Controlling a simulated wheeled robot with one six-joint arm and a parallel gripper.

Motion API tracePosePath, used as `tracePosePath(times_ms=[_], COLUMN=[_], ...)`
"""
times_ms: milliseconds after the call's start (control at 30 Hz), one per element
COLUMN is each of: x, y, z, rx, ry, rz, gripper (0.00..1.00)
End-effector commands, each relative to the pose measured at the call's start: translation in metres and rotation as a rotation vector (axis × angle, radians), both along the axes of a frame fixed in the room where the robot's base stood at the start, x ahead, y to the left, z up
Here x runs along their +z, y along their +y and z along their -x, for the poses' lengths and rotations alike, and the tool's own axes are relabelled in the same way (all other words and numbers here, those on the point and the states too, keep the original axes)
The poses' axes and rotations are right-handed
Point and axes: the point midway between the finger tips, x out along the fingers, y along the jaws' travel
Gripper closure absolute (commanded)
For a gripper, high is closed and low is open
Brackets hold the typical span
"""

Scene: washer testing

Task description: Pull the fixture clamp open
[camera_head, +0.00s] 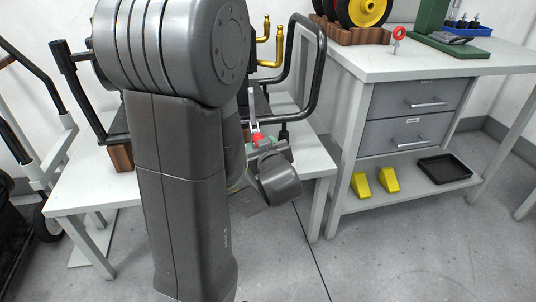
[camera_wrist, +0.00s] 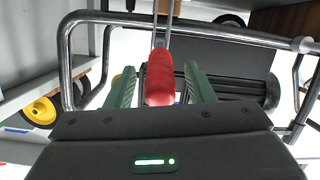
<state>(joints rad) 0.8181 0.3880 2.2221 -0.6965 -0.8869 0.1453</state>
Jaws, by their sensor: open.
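The fixture clamp's red handle (camera_wrist: 160,80) is between the two green fingers of my gripper (camera_wrist: 159,70) in the wrist view. The fingers are open, with a narrow gap visible on each side of the handle. The clamp's metal lever (camera_wrist: 163,28) runs from the handle toward the top of the picture. In the head view the red handle (camera_head: 257,137) shows just above my gripper (camera_head: 270,148), and the pale lever (camera_head: 253,108) rises upright from it. My own arm hides much of the clamp and its fixture there.
A black tube frame (camera_head: 318,75) stands on the white table (camera_head: 318,168) around the clamp. In the wrist view a metal tube (camera_wrist: 66,60) curves past the fingers. A grey workbench (camera_head: 350,70) with drawers is at right. Two yellow blocks (camera_head: 388,180) and a black tray (camera_head: 445,167) sit on its shelf.

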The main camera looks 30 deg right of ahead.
Motion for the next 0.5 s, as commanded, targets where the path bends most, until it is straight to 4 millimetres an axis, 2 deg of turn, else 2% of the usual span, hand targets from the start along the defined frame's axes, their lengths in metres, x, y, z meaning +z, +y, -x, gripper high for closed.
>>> tracePosePath(times_ms=[33,200,500], x=[0.006,0.014,0.024], y=[0.002,0.011,0.024], z=[0.012,0.045,0.087], rx=[-0.006,-0.007,-0.005], ry=[0.001,0.002,0.001], rz=[-0.001,-0.001,-0.002], gripper=[0.51,0.51,0.51])
